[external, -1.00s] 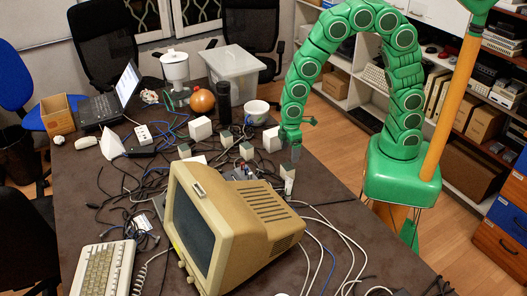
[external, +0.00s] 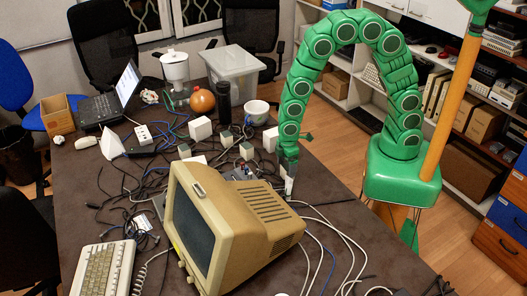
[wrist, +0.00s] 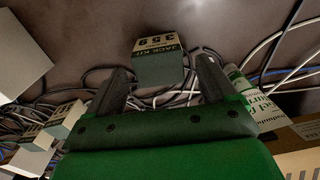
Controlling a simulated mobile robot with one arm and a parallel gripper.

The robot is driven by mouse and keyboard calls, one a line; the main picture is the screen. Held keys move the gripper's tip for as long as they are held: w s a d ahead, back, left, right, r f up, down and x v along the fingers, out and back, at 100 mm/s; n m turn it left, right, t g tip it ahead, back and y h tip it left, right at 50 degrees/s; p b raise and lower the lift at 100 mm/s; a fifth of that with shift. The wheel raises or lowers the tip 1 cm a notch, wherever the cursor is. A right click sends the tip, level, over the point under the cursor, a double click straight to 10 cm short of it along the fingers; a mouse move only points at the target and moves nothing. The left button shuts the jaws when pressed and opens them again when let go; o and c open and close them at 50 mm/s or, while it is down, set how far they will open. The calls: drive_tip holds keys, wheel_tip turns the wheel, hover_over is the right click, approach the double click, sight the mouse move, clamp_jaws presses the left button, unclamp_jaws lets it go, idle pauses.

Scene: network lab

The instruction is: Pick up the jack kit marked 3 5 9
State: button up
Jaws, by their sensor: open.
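The jack kit marked 3 5 9 (wrist: 158,66) is a small box with a pale face, dark print and a green band reading JACK KIT. In the wrist view it sits just beyond and between the tips of my gripper (wrist: 162,66), near the left finger. The fingers are spread apart with nothing held. In the external view my gripper (external: 288,178) points down at the table, behind the beige monitor. The kit cannot be made out clearly there, as the gripper covers that spot.
Other small boxes (wrist: 66,118) and a large white box (wrist: 16,55) are at the left. Cables lie around the kit. The beige monitor (external: 225,220) stands in front of my gripper.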

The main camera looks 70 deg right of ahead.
sight(287, 167)
drive_tip(key=shift+s+f, duration=0.1)
drive_tip(key=shift+f, duration=1.55)
drive_tip(key=c, duration=1.1)
drive_tip(key=shift+r, duration=0.15)
